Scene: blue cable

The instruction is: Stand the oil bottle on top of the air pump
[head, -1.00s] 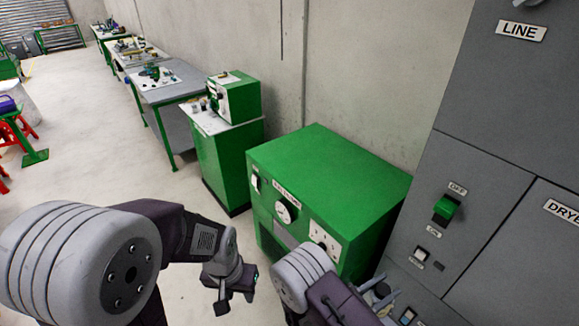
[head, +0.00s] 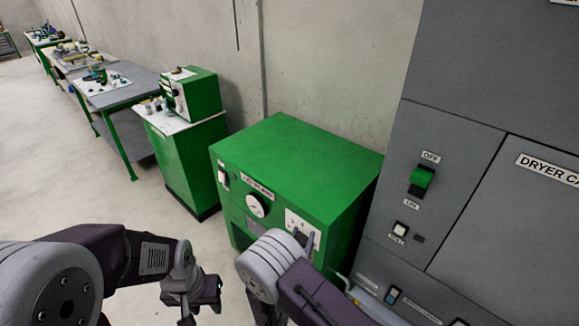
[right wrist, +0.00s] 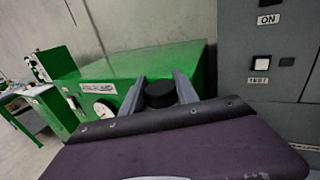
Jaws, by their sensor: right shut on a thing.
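The green cabinet (head: 300,165), which I take for the air pump, stands against the wall with a flat, bare top; its front label is too blurred to read surely. It also shows in the right wrist view (right wrist: 140,64). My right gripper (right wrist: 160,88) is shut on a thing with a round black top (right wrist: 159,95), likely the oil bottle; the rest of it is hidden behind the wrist. It is in front of the cabinet. In the head view the right gripper is largely hidden by my arm. My left gripper (head: 190,305) hangs low at left; its jaws are unclear.
A grey panel wall with an OFF/ON switch (head: 421,180) stands close on the right. A smaller green cabinet with a device (head: 195,92) on it and workbenches (head: 120,92) line the wall at left. The floor (head: 75,180) at left is clear.

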